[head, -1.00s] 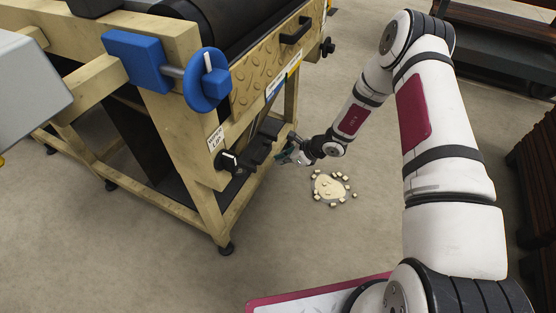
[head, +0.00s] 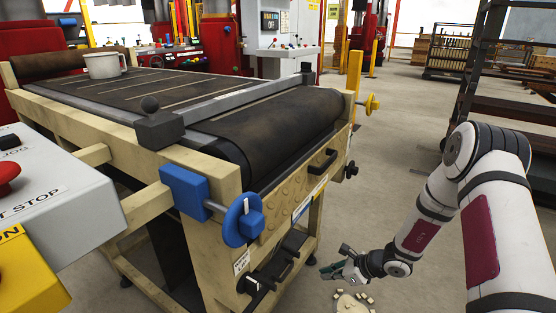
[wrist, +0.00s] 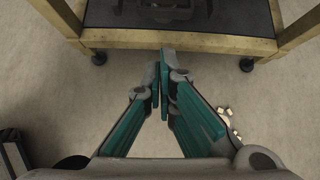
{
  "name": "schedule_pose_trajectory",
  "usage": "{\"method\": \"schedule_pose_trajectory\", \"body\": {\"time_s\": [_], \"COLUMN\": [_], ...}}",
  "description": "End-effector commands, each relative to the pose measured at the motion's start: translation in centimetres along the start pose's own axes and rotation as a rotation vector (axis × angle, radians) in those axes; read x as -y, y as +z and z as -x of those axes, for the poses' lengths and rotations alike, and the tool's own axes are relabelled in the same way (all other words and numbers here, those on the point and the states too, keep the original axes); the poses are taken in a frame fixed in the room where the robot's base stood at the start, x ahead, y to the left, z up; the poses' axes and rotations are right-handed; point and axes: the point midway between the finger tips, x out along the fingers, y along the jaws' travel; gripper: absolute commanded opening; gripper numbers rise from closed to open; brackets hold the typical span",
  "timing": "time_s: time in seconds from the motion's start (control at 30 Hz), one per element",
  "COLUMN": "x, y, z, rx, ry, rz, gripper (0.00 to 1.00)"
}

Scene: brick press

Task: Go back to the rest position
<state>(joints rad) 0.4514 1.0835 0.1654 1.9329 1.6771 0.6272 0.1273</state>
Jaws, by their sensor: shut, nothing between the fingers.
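My gripper (head: 332,270) hangs low at the right of the belt machine (head: 330,160), over the floor and apart from the frame in the picture. It has teal finger pads and is empty. In the wrist view my gripper (wrist: 165,78) has its fingertips together, pointing towards the machine's lower wooden beam (wrist: 180,42). My white arm reaches in from the right of the head view.
A blue handwheel (head: 242,220) and a black lever (head: 255,285) stick out from the machine. A white mug (head: 104,66) stands on top. Dark racks (head: 500,90) stand at right; floor between is open.

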Motion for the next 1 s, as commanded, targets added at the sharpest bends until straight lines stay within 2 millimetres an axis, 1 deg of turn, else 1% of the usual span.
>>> {"method": "schedule_pose_trajectory", "body": {"time_s": [0.03, 0.07, 0.13, 0.17, 0.2, 0.27, 0.3, 0.37, 0.4, 0.47, 0.5, 0.6, 0.73, 0.87, 1.0], "x": [0.1, 0.1, -0.3, -0.5, -1.0, -1.9, -2.7, -4.0, -4.9, -6.4, -7.4, -10.3, -14.2, -18.2, -22.2], "y": [1.6, 2.6, 5.4, 6.7, 8.4, 10.9, 12.4, 14.5, 15.8, 17.6, 18.6, 20.7, 22.6, 23.4, 23.1], "z": [0.8, 1.4, 3.0, 3.9, 5.0, 6.8, 7.9, 9.6, 10.8, 12.5, 13.7, 16.6, 20.4, 24.2, 28.2], "rx": [0.011, 0.018, 0.036, 0.044, 0.054, 0.068, 0.075, 0.085, 0.09, 0.095, 0.098, 0.097, 0.084, 0.057, 0.011], "ry": [0.005, 0.01, 0.029, 0.039, 0.054, 0.078, 0.097, 0.124, 0.142, 0.172, 0.192, 0.244, 0.315, 0.39, 0.472], "rz": [0.048, 0.082, 0.179, 0.227, 0.292, 0.39, 0.453, 0.548, 0.61, 0.702, 0.762, 0.91, 1.093, 1.266, 1.442], "gripper": [0.0, 0.0, 0.0, 0.0, 0.0, 0.0, 0.0, 0.0, 0.0, 0.0, 0.0, 0.0, 0.0, 0.0, 0.0]}}
